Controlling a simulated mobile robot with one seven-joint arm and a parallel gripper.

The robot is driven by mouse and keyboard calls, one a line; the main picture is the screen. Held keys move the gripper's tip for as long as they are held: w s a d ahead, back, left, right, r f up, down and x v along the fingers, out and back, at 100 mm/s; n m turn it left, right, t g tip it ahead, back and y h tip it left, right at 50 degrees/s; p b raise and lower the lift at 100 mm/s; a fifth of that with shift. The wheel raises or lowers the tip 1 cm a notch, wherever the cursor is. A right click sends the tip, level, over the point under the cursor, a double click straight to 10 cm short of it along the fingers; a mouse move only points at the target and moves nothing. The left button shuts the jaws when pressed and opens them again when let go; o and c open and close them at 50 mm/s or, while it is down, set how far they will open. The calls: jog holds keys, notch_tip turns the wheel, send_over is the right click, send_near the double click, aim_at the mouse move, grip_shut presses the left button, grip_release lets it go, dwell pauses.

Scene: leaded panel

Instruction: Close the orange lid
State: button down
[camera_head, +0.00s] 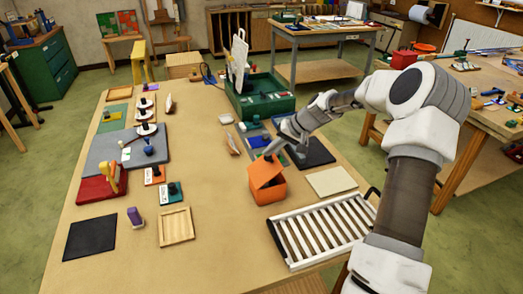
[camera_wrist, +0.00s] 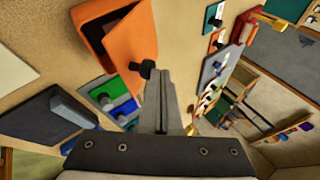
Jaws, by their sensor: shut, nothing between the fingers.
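The orange box (camera_head: 268,191) stands on the wooden table, right of the middle. Its orange lid (camera_head: 265,171) is tilted up, partly open, with a dark gap beneath it. In the wrist view the lid (camera_wrist: 131,42) is the bright orange panel, with the box (camera_wrist: 88,22) to its left. A small black knob (camera_wrist: 147,68) sits at the lid's edge. My gripper (camera_wrist: 165,76) is shut and empty, its tips right beside the knob; I cannot tell whether they touch. In the head view my gripper (camera_head: 270,150) is just above and behind the lid.
A slatted rack (camera_head: 322,232) and a beige square (camera_head: 331,181) lie right of the box. A dark pad (camera_head: 312,153) and an open green case (camera_head: 262,98) are behind. A wooden tray (camera_head: 176,227) lies front left. The table between tray and box is clear.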

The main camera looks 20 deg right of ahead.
jog(key=d+f+m+y+b, duration=0.1)
jog(key=d+f+y+b, duration=0.4)
jog(key=f+b, duration=0.1)
jog(key=shift+d+t, duration=0.25)
jog(key=shift+t, duration=0.05)
jog(key=shift+f, duration=0.1)
dwell(0.5)
